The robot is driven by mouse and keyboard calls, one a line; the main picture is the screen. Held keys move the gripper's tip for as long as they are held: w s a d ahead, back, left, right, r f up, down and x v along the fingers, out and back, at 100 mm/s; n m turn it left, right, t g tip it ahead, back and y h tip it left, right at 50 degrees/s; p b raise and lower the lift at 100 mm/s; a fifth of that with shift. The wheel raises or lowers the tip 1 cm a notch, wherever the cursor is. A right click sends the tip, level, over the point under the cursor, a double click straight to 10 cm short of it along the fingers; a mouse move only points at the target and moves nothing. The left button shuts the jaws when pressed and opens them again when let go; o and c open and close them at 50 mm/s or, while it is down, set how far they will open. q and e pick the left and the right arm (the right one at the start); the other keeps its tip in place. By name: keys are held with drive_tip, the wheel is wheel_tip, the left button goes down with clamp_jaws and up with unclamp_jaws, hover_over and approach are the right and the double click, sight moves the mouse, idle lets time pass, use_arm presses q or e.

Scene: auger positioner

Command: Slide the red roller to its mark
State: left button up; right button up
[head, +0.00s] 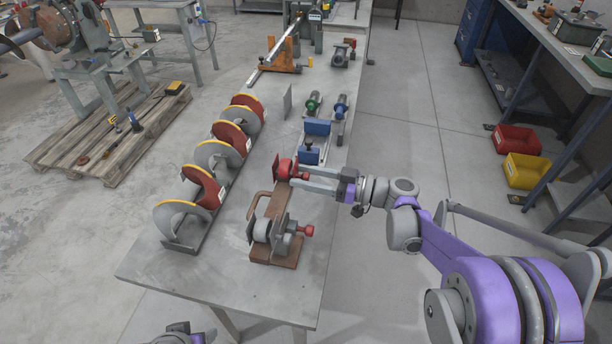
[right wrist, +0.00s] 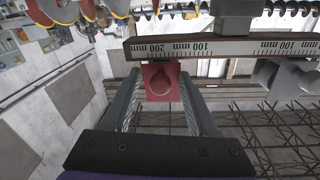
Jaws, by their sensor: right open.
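A red block with a round knob, apparently the red roller's carriage (head: 284,168), stands at the far end of a brown fixture (head: 283,203) on the table. My right gripper (head: 300,177) reaches in from the right, its fingers open at the red piece. In the right wrist view the red block (right wrist: 160,82) sits between the two spread fingertips (right wrist: 161,92), with gaps at both sides. Behind it runs a rail with a millimetre scale (right wrist: 215,47). I cannot make out a separate mark. My left gripper does not show; only a small arm part appears at the bottom.
The auger (head: 205,165), with red and grey flights, lies along the table's left side. A grey roller (head: 262,229) and a red knob (head: 306,230) are on the fixture's near end. The table front (head: 220,280) is clear.

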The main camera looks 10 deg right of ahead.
clamp_jaws()
idle(1.4)
